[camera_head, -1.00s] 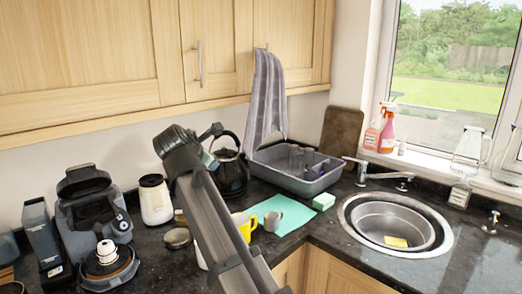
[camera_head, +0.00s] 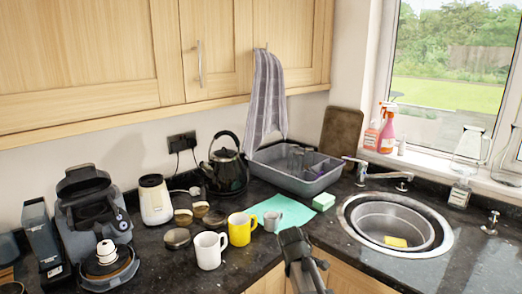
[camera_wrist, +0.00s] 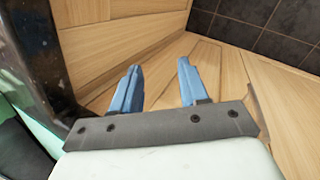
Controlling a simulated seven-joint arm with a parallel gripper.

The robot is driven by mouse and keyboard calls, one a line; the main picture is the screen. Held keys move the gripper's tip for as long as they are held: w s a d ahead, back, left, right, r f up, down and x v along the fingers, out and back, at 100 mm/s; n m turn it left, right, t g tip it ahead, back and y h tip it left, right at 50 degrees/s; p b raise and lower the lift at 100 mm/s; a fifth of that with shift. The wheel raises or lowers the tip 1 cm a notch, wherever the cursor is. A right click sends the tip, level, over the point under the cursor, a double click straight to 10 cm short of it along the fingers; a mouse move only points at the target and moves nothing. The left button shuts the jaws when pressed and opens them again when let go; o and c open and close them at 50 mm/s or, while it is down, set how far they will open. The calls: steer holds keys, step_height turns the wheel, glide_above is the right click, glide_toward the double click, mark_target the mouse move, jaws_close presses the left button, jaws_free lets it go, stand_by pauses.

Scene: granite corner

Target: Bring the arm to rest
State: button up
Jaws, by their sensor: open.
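My gripper (camera_wrist: 158,70) shows in the wrist view with two blue fingers apart and nothing between them. It is in front of wooden cabinet fronts (camera_wrist: 120,42), below the counter level. In the head view my arm (camera_head: 300,262) is low at the bottom centre, in front of the counter's front edge. The fingers cannot be made out there.
A white mug (camera_head: 209,251), a yellow mug (camera_head: 240,229) and a grey mug (camera_head: 272,221) stand near the counter edge. Dark floor tiles (camera_wrist: 262,35) show in the wrist view.

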steer(key=s+d+f+m+g, duration=0.1)
steer(key=s+f+m+g, duration=0.1)
steer(key=s+f, duration=0.5)
steer(key=s+d+f+m+g+y, duration=0.15)
steer(key=s+f, duration=0.25)
steer(key=f, duration=0.7)
steer(key=s+f+m+g, duration=0.25)
steer(key=s+f, duration=0.25)
steer(key=f, duration=0.4)
steer(key=s+f+m+g, duration=0.1)
steer(key=s+f+m, duration=0.1)
steer(key=s+f, duration=0.3)
steer(key=s+f+m+g+y, duration=0.1)
steer(key=s+f, duration=0.4)
steer(key=s, duration=0.8)
steer(key=s+f+m+g+y, duration=0.1)
steer(key=s+f+m, duration=0.3)
steer(key=s, duration=0.5)
steer(key=shift+f+g, duration=0.5)
